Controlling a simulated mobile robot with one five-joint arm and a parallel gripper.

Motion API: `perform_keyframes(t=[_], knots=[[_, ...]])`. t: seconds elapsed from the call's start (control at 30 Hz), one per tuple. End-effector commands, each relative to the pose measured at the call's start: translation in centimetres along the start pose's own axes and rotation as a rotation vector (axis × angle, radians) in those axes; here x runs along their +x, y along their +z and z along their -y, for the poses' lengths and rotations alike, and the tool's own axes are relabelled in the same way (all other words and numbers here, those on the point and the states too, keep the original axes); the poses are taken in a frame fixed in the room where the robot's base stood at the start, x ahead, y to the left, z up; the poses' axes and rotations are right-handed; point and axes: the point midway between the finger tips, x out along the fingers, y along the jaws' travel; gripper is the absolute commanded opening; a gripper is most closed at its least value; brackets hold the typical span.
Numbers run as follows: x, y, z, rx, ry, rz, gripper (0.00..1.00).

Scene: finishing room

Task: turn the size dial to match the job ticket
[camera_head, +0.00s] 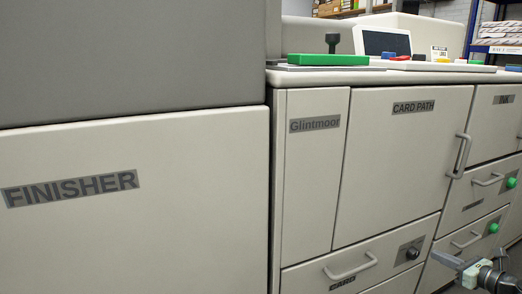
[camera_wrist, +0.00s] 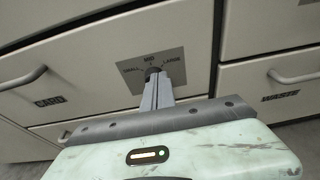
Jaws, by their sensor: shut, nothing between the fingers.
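The size dial (camera_head: 413,253) is a small dark knob on a grey plate, on the CARD drawer front. In the wrist view the plate (camera_wrist: 172,60) reads SMALL, MID and LARGE around the dial (camera_wrist: 152,70). Its pointer is too small to read. My gripper (camera_wrist: 155,80) is shut and empty, its fingertips right at the dial and partly covering it. I cannot tell whether they touch it. In the head view my gripper (camera_head: 440,259) is at the lower right. A small white card (camera_head: 439,52) stands on the machine top, perhaps the job ticket; its print is unreadable.
The CARD drawer handle (camera_wrist: 25,78) is left of the dial and the WASTE drawer handle (camera_wrist: 292,77) is to its right. The CARD PATH door handle (camera_head: 459,156) sticks out above. Green knobs (camera_head: 493,228) are on the right-hand drawers. The FINISHER cabinet (camera_head: 135,205) fills the left.

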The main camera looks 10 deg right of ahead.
Motion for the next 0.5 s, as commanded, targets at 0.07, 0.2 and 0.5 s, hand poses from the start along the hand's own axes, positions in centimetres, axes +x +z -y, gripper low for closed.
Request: perform_keyframes(t=[0.07, 0.2, 0.5], knots=[[-0.9, -0.2, 0.0, 0.001, -0.002, 0.000, 0.00], [-1.3, -0.3, 0.0, 0.000, 0.001, 0.000, 0.00], [-1.7, -1.0, -2.2, 0.001, 0.000, 0.000, 0.00]])
